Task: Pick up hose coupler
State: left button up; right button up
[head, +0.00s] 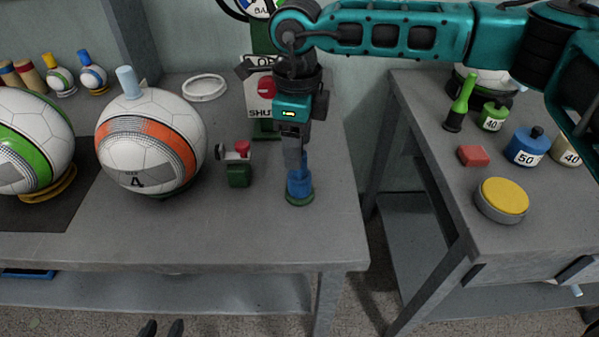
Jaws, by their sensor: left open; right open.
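A small blue upright piece on a round green base (300,190), which looks like the hose coupler, stands near the right end of the left table. My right gripper (297,165) points straight down over it. Its fingers are open and hide the top of the blue piece; I cannot tell whether they touch it. Two dark fingertips of my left gripper (162,328) show at the bottom edge, apart and empty, well away from the blue piece.
A white ball with an orange band (150,145) and a small green valve with a red knob (238,165) stand left of the blue piece. A green stand with a SHUT sign (262,98) is behind. A gap separates the right table (440,190), which holds weights and a yellow button (503,196).

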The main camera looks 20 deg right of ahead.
aim_at(299, 173)
jog(key=f, duration=0.5)
jog(key=shift+w+d, duration=0.2)
jog(key=shift+c, duration=0.3)
grip_shut()
